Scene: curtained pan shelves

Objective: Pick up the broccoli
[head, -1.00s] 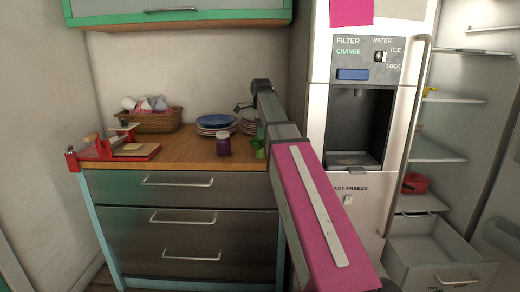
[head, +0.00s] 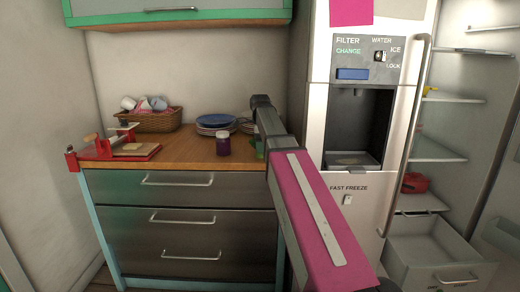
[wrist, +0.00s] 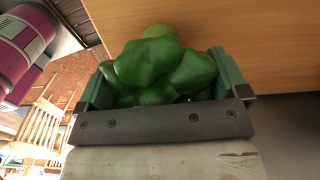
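The broccoli (wrist: 155,65) is a dark green, lumpy head. In the wrist view it lies between the two fingers of my gripper (wrist: 162,85) and fills most of the gap. The fingers are spread wide, one at each side of it; whether they touch it is hard to tell. The broccoli's lower part is hidden by the gripper's palm. In the head view, only a bit of green (head: 260,150) shows beside my arm on the wooden counter (head: 190,155); my arm hides most of that spot.
Stacked plates (head: 215,121) are behind, a wicker basket (head: 155,122) and a red-edged board (head: 115,152) further left. The fridge (head: 318,120) stands to the right. The counter's front middle is clear.

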